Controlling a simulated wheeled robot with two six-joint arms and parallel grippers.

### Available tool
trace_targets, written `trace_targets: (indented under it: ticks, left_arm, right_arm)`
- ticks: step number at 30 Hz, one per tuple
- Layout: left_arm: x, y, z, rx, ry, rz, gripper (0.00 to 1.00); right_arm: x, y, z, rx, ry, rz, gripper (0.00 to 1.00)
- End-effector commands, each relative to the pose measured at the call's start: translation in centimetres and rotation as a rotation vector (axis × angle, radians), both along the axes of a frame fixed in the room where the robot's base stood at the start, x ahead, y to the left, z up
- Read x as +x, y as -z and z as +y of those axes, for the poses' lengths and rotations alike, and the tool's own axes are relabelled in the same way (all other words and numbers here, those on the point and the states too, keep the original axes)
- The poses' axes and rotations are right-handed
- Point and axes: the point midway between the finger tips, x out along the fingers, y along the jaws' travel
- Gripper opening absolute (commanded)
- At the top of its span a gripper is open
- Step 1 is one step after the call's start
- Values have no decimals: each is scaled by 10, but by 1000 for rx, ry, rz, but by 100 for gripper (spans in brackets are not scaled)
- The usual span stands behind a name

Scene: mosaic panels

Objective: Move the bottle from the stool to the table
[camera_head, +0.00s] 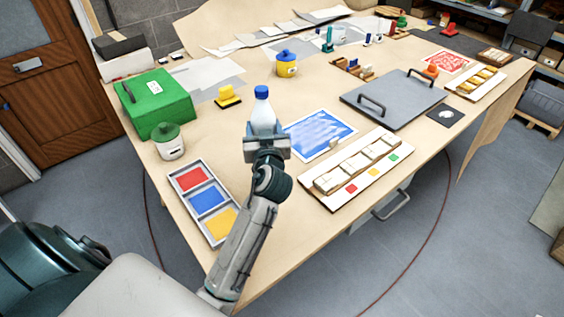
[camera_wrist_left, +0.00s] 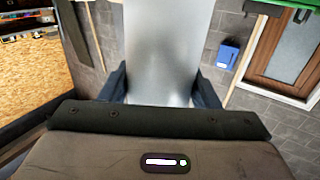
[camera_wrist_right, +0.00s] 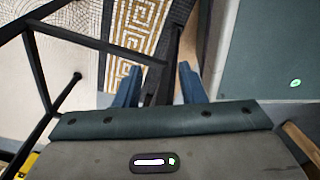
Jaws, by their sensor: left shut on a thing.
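The bottle (camera_head: 263,115) is white with a blue cap and stands upright in my left gripper (camera_head: 266,143). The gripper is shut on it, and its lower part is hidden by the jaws. In the left wrist view the bottle (camera_wrist_left: 168,50) is a pale grey cylinder between the two dark fingers. In the head view it appears over the wooden table (camera_head: 235,125); I cannot tell whether its base touches the top. My right gripper (camera_wrist_right: 160,86) shows only in its own wrist view, open with nothing between its fingers. I cannot make out the stool for certain.
Near the bottle are a tray of coloured panels (camera_head: 190,177), a blue mosaic panel (camera_head: 319,131), a tile board (camera_head: 330,192), a round-lidded pot (camera_head: 170,147) and a green box (camera_head: 160,108). A black metal frame (camera_wrist_right: 90,42) is close to my right gripper.

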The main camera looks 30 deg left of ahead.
Motion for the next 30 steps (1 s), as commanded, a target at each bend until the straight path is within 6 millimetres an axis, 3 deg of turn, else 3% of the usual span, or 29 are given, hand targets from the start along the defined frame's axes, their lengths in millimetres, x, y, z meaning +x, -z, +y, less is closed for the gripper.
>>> trace_targets:
  ticks: [4, 10, 21, 30]
  left_arm:
    - [-1, 9, 0, 2, -1, 2, 22]
    - [-1, 46, 0, 2, 0, 4, 22]
    - [-2, 91, 0, 2, 0, 3, 22]
    - [-2, 99, 0, 0, 0, -2, 22]
  right_arm:
    - [-3, -3, 0, 0, 0, 4, 36]
    - [-2, -10, 0, 0, 0, 3, 36]
    - [-1, -17, 0, 0, 0, 2, 36]
    - [-2, -17, 1, 1, 0, 3, 36]
